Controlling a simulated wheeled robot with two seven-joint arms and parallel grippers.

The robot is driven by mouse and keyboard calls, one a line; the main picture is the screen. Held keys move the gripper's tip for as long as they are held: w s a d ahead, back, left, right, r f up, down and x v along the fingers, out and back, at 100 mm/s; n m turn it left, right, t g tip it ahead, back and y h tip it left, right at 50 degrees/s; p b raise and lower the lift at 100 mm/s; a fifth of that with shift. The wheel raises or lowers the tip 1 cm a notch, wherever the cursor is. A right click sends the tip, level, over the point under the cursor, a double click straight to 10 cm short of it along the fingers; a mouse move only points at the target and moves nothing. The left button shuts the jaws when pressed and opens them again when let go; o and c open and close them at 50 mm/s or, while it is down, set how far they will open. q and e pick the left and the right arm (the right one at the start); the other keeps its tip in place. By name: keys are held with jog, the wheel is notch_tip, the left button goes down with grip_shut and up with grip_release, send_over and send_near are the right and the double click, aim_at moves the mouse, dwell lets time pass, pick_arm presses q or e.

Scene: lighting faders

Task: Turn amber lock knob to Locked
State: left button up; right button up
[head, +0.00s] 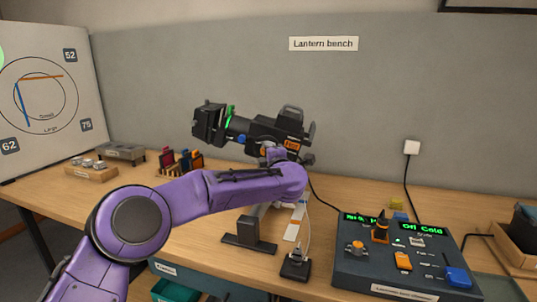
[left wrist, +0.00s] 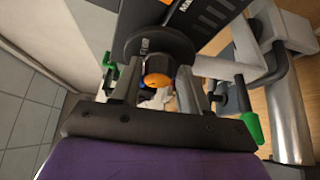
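The black lantern (head: 262,132) is mounted above the bench. In the head view my purple left arm reaches under the lantern, and the left gripper (head: 272,156) is mostly hidden there. The knob cannot be made out in the head view. My right gripper is not in view.
A control console (head: 395,275) with displays, an orange fader (head: 403,261) and a blue block (head: 458,277) stands at the right. A black stand (head: 249,236) and a small black cable base (head: 295,266) are in front of the lantern. Small trays lie at left.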

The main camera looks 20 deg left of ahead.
pick_arm(q)
jog(key=shift+o, duration=0.5)
jog(key=shift+s, duration=0.1)
jog(key=b+v, duration=0.3)
jog(key=v, duration=0.7)
jog(key=shift+d, duration=0.15)
jog(key=shift+s, duration=0.1)
